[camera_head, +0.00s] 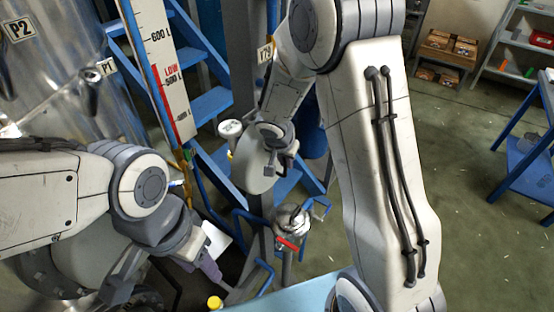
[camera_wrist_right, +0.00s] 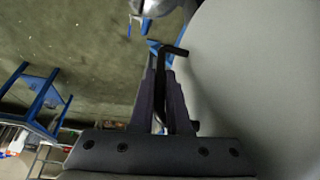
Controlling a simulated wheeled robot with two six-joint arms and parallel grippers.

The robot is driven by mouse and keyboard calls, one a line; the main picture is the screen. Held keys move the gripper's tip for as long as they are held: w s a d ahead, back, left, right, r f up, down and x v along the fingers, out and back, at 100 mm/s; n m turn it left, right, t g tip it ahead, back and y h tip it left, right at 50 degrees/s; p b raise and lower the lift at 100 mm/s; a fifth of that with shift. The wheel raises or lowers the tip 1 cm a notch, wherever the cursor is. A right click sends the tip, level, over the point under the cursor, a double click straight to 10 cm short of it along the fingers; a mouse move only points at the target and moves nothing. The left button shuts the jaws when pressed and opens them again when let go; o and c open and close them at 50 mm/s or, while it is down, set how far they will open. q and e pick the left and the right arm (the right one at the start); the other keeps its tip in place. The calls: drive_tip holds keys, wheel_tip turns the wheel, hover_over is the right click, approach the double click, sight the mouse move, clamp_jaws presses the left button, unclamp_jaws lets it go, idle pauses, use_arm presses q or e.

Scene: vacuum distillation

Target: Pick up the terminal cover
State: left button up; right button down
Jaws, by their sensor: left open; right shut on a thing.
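A pale grey rounded plate, which looks like the terminal cover (camera_head: 257,174), hangs beside my right gripper (camera_head: 279,155) near the middle of the head view. In the right wrist view the pale cover (camera_wrist_right: 255,75) fills the right side, partly out of frame. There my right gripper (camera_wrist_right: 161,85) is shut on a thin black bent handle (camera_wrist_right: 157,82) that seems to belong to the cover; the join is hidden. My left gripper (camera_head: 168,282) is open and empty at the lower left of the head view, well apart from the cover.
A white round gauge (camera_head: 230,128) stands close to the cover's left. A valve with a red handle (camera_head: 287,243) is below it. Blue stairs (camera_head: 210,103) and a level scale (camera_head: 160,62) stand behind.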

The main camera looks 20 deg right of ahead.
drive_tip(key=shift+r, duration=0.1)
drive_tip(key=shift+w+r, duration=0.1)
drive_tip(key=shift+r, duration=0.45)
wheel_tip(320, 180, up, 2)
drive_tip(key=s+a+b, duration=0.7)
drive_tip(key=s+a, duration=0.4)
drive_tip(key=s, duration=0.3)
drive_tip(key=shift+a, duration=0.3)
drive_tip(key=shift+r, duration=0.1)
